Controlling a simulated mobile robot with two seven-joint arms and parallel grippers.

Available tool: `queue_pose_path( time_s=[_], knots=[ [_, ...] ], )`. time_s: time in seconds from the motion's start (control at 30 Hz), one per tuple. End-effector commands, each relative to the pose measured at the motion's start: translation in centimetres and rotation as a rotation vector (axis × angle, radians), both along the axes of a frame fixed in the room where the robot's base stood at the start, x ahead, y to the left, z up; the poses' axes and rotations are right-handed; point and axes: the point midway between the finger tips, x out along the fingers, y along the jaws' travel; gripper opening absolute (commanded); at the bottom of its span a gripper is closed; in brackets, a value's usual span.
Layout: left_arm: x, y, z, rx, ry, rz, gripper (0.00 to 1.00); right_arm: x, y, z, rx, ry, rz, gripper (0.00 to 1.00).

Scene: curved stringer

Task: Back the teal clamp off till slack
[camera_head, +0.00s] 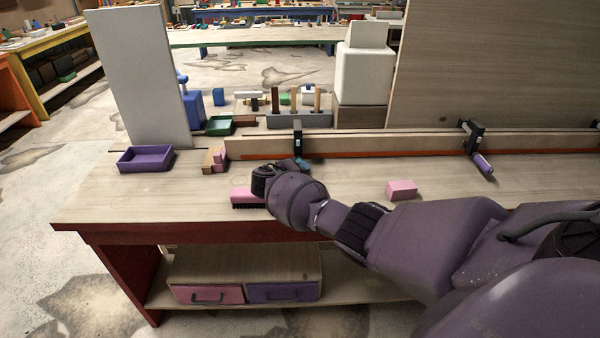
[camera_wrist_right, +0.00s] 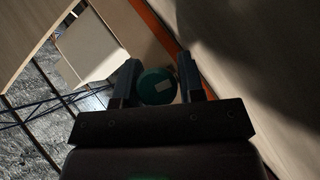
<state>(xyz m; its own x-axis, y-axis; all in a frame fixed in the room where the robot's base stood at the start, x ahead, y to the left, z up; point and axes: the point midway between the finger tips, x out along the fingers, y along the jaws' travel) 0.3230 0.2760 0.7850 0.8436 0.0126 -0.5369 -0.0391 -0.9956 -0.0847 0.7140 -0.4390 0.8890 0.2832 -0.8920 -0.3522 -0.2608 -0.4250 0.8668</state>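The teal clamp (camera_head: 298,138) has a dark frame and sits on the long pale strip at the back of the bench. Part of its teal handle (camera_head: 304,164) shows just beyond my right gripper. In the right wrist view the round teal handle end (camera_wrist_right: 157,86) lies between the two fingers of my right gripper (camera_wrist_right: 160,82). The left finger is close against it and a thin gap shows at the right finger, so the fingers stand open around it. In the head view my right wrist hides the fingers. My left gripper is out of view.
A second clamp with a purple handle (camera_head: 483,163) sits farther right on the strip (camera_head: 390,146). A pink-topped brush (camera_head: 246,197) lies beside my wrist. A pink block (camera_head: 401,190), a purple tray (camera_head: 146,158) and wooden and pink blocks (camera_head: 216,159) are on the bench.

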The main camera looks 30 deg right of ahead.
Motion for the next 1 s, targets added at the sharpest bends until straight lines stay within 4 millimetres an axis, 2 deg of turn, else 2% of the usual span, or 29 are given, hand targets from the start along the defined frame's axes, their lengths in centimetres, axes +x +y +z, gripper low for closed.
queue_pose_path(
  time_s=[0.03, 0.1, 0.13, 0.47, 0.57, 0.73, 0.77, 0.83, 0.93, 1.0],
  knots=[
    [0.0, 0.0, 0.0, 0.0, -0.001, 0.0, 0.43, 0.0, 0.0, 0.0, 0.0, -0.001, 0.0, 0.44],
    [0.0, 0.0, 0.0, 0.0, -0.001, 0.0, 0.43, 0.0, 0.0, 0.0, 0.0, -0.001, 0.0, 0.55],
    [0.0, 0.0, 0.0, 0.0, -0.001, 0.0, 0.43, 0.0, 0.0, 0.0, 0.0, -0.001, 0.0, 0.56],
    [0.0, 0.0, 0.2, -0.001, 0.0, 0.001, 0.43, 0.0, 0.0, 0.4, 0.001, -0.002, -0.001, 0.56],
    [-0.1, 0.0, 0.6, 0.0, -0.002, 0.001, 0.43, 0.0, 0.0, 1.5, 0.002, -0.004, 0.0, 0.56],
    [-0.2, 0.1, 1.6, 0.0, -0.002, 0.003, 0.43, 0.1, 0.0, 4.7, 0.0, -0.006, -0.001, 0.56],
    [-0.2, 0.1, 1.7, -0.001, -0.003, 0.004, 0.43, 0.1, 0.0, 5.4, 0.0, -0.007, -0.001, 0.62],
    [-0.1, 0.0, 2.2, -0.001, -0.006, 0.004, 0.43, 0.1, -0.1, 7.0, -0.003, -0.01, -0.003, 0.81],
    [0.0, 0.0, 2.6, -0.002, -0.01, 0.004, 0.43, 0.1, -0.3, 9.3, -0.008, -0.011, -0.007, 0.81],
    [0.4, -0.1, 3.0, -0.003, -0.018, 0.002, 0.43, 0.1, -0.3, 10.7, -0.007, -0.011, -0.005, 0.56]
  ],
)
